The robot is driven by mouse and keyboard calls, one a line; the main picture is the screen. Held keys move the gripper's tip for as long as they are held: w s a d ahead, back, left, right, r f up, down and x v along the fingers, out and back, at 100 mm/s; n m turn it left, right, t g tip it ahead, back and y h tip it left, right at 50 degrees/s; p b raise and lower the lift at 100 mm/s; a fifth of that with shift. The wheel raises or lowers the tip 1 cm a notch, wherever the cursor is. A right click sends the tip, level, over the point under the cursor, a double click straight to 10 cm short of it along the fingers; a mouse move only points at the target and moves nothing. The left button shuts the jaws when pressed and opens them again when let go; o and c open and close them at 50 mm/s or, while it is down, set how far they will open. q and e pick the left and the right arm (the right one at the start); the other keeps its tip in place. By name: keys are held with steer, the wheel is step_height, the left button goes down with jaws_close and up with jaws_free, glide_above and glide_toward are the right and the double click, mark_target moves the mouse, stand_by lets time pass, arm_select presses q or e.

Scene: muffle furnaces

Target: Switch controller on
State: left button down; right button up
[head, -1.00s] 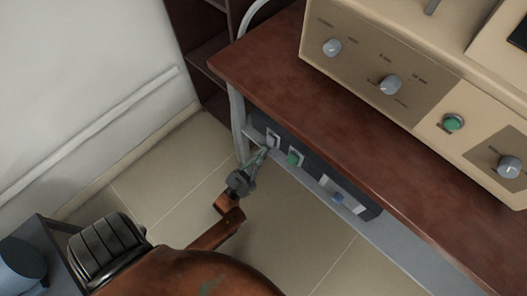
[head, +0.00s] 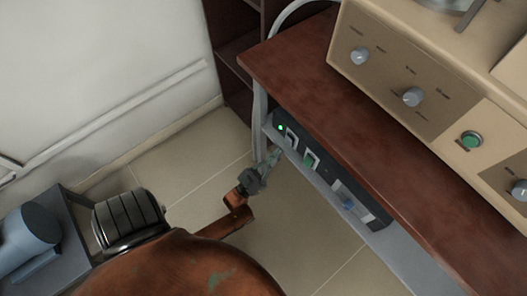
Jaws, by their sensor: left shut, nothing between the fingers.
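The controller (head: 339,180) is a dark box on the grey shelf under the brown table top. Its front has a lit green lamp (head: 281,128) at the left end, a pale-framed switch (head: 291,141) beside it, a green switch (head: 309,160) and a blue part (head: 348,204) further right. My left gripper (head: 275,158) is shut and empty. Its tips are just in front of the controller, near the pale-framed switch; I cannot tell whether they touch it. My right gripper is not in view.
The brown table top (head: 290,80) overhangs the controller. A beige furnace (head: 400,75) with grey knobs and a green button stands on it. A grey table leg (head: 259,125) is close to my left gripper. Tiled floor (head: 300,240) is open below.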

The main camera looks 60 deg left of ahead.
arm_select(q)
steer(key=w+f+v, duration=0.1)
steer(key=v, duration=1)
steer(key=shift+f+p, duration=0.25)
steer(key=shift+p, duration=0.05)
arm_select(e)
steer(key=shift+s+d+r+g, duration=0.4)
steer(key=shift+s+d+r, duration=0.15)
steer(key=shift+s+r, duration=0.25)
arm_select(q)
steer(key=shift+a, duration=0.1)
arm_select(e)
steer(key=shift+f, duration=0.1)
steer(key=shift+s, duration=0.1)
